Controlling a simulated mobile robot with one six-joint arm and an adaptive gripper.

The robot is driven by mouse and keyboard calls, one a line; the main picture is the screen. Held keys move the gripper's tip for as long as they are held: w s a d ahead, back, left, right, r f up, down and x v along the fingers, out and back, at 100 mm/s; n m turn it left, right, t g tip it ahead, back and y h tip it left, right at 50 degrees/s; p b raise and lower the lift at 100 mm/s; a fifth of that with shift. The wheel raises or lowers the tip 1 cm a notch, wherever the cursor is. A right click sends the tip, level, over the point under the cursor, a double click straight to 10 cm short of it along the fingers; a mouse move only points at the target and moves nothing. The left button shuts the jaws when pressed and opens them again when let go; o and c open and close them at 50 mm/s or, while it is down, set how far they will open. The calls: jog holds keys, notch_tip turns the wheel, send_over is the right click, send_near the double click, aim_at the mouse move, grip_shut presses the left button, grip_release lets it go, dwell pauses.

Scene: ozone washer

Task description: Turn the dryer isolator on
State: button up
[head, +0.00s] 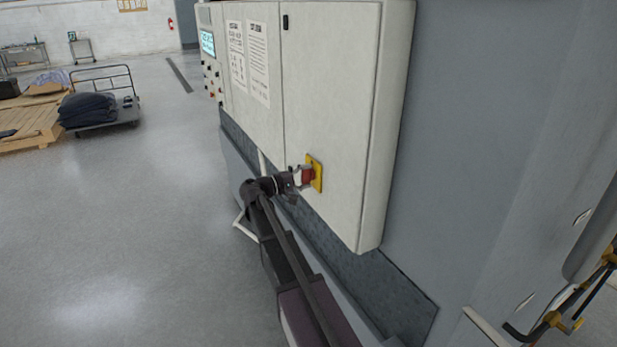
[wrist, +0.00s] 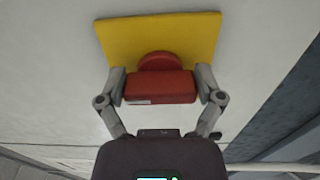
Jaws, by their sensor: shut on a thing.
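The dryer isolator is a red rotary handle (wrist: 160,88) on a yellow plate (wrist: 198,40), mounted on the pale cabinet door. In the head view the red handle (head: 307,175) and yellow plate (head: 317,176) sit low on the right-hand door. My gripper (wrist: 160,88) has one finger on each side of the red handle and is shut on it. In the wrist view the handle's bar lies across the picture, nearly parallel to the plate's long side. In the head view my gripper (head: 300,177) partly hides the handle.
The cabinet (head: 335,90) has notices and a control panel (head: 208,45) at its left. A grey wall (head: 480,130) stands to the right. A cart with dark cloth (head: 90,108) and a wooden pallet (head: 30,120) are at the far left. The floor (head: 130,220) left of my arm is clear.

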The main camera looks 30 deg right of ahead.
jog(key=shift+s+a+f, duration=0.1)
jog(key=o, duration=0.9)
jog(key=shift+c, duration=0.2)
jog(key=shift+a, duration=0.15)
jog(key=a, duration=1.1)
jog(key=shift+s+a, duration=0.15)
jog(key=shift+a, duration=0.25)
